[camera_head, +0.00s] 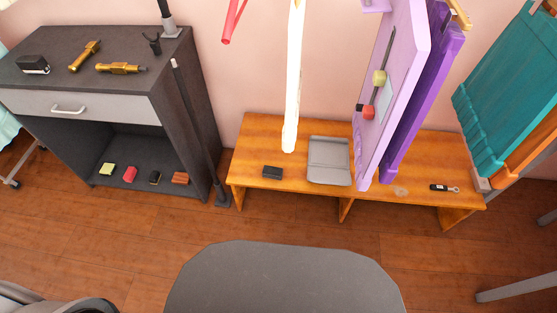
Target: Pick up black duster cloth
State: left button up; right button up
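A small black block-like item (272,172) lies on the wooden bench, left of a grey tray. Another small black item (154,178) lies on the lower shelf of the dark cabinet, between a red and a brick-red item. I cannot tell for sure which of them is the black duster cloth. Neither of my grippers shows in the head view.
The orange wooden bench (300,183) also holds the grey tray (329,161), purple boards (397,85) and a small black tool (444,188). The dark cabinet (190,110) stands left, with brass items and a black box (33,64) on top. Open wooden floor (130,230) lies in front.

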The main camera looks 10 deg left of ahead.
aim_at(269, 172)
jog(key=z, duration=1.15)
jog(key=k, duration=0.5)
jog(key=u, duration=1.15)
